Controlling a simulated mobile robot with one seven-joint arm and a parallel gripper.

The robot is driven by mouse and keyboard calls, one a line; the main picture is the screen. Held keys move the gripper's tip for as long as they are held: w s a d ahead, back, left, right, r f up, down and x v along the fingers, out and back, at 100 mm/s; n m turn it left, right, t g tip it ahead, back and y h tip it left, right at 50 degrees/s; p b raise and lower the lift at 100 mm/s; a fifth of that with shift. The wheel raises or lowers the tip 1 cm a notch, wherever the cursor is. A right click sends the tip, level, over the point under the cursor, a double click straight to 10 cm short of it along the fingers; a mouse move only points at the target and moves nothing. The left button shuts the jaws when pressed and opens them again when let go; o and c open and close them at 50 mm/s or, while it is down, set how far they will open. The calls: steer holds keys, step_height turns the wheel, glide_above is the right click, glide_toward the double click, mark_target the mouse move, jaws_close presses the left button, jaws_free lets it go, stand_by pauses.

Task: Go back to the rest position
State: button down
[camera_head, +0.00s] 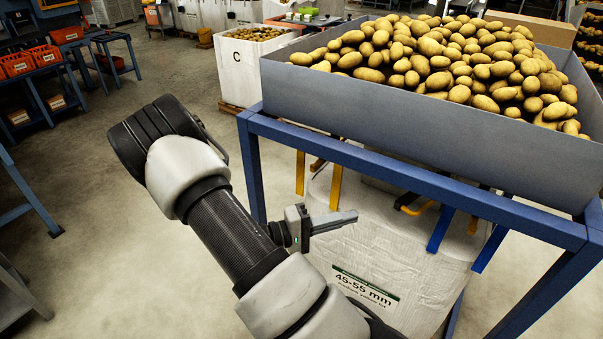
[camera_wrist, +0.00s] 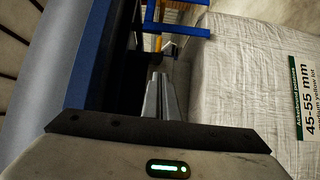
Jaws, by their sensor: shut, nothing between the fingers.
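My gripper (camera_head: 350,217) shows in the camera_head view in front of the white bulk bag, below the tray of potatoes. In the camera_wrist view my gripper (camera_wrist: 160,76) has its fingers together with nothing between them. The white bag (camera_head: 375,245) carries a 45-55 mm label and hangs under the blue frame. In the camera_wrist view the bag (camera_wrist: 235,85) is to the right of the fingers, and I cannot tell how close it is.
The grey tray (camera_head: 420,118) heaped with potatoes rests on the blue frame (camera_head: 400,172). Yellow and blue straps (camera_head: 439,229) hang below it. A white box marked C (camera_head: 238,75) stands behind. Blue benches with orange bins (camera_head: 43,56) stand at left.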

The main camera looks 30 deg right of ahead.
steer(key=s+a+r+n+t+y, duration=0.1)
steer(key=s+a+r+t+y, duration=0.35)
steer(key=a+r+y, duration=0.6)
steer(key=s+a+r+n+t+y, duration=0.1)
steer(key=s+a+r+t+y, duration=0.35)
steer(key=a+r, duration=0.75)
step_height(320, 180, up, 12)
steer(key=w+a+y+p, duration=0.1)
steer(key=y+p, duration=0.1)
steer(key=p, duration=1)
steer(key=shift+a+f+n+y, duration=0.15)
steer(key=shift+a+n+y, duration=0.05)
steer(key=shift+n+y, duration=0.1)
